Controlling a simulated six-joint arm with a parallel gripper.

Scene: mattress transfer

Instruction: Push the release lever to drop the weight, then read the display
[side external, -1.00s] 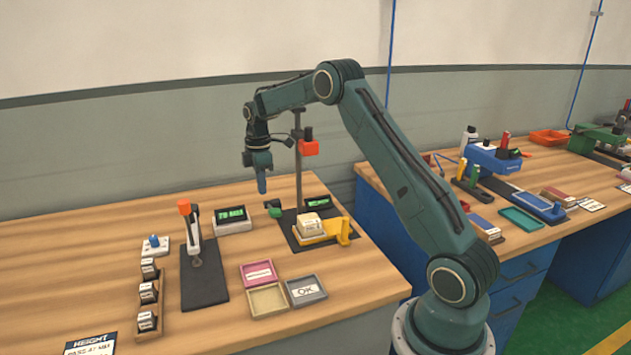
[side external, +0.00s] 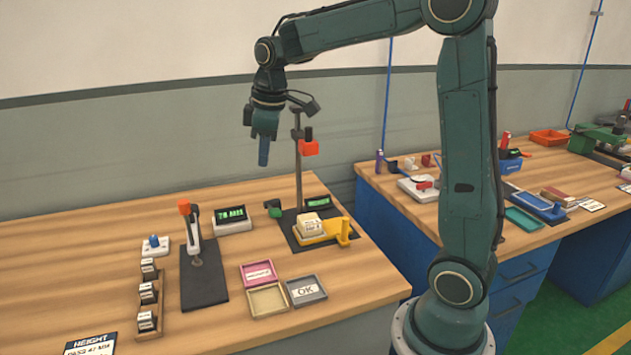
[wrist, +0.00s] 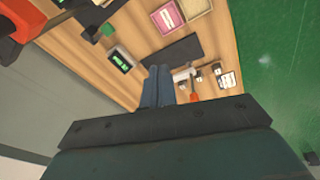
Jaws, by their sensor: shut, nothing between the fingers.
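The drop stand has a dark base (side external: 290,239), a tall post and a red-orange block, seemingly the weight (side external: 308,147), held high on the post. A green knob, seemingly the release lever (side external: 273,208), is at the base's left; it also shows in the wrist view (wrist: 107,29). A small display (side external: 318,202) with green characters, too small to read, stands behind. A white block (side external: 310,224) sits in a yellow holder (side external: 342,232) below the weight. My gripper (side external: 263,164) is shut and empty, pointing down, above and apart from the green knob.
A second display (side external: 231,219) stands left of the stand. Pink (side external: 258,273), tan (side external: 268,301) and grey (side external: 306,290) trays lie in front. The bench is clear between gauge and trays.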

